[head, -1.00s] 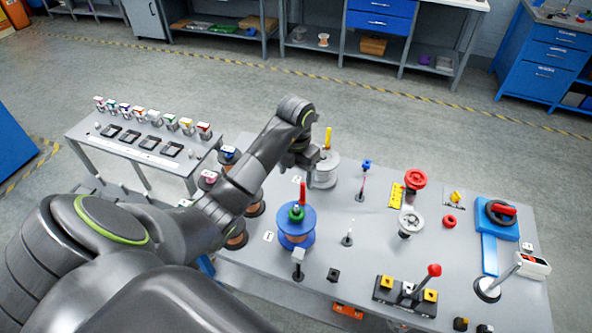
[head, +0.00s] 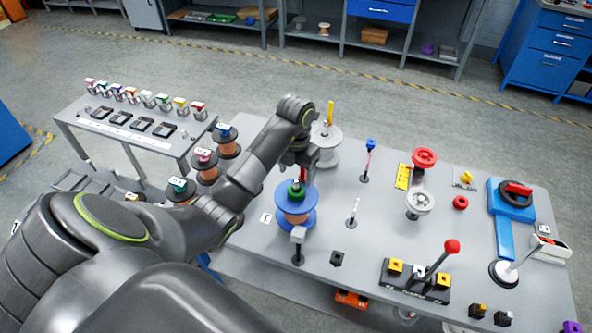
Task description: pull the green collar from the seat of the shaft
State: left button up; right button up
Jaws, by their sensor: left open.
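The green collar (head: 296,189) sits on top of a spool with blue flanges (head: 295,221) and a copper-coloured winding, on the table. A dark shaft tip (head: 295,182) shows at its middle. A red upright piece (head: 304,174) stands just behind the collar, its upper part covered by my gripper. My left gripper (head: 302,166) is above and slightly behind the collar, pointing down. It is open and appears apart from the collar, though its fingertips are hard to make out. My right gripper is not in view.
A grey spool with a yellow upright (head: 326,148) stands just behind my gripper. A grey post (head: 298,245) stands in front of the blue spool. A thin pin (head: 352,213) and a red-knobbed lever (head: 451,247) are to the right.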

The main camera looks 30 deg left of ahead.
aim_at(296, 182)
pick_arm(q)
notch_tip(296, 182, down, 4)
jog(key=b, duration=0.3)
jog(key=shift+f, duration=0.25)
jog(key=shift+f+p, duration=0.4)
jog(key=shift+f, duration=0.7)
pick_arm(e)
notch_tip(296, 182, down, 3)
pick_arm(q)
jog(key=c, duration=1.1)
jog(key=shift+o, duration=0.2)
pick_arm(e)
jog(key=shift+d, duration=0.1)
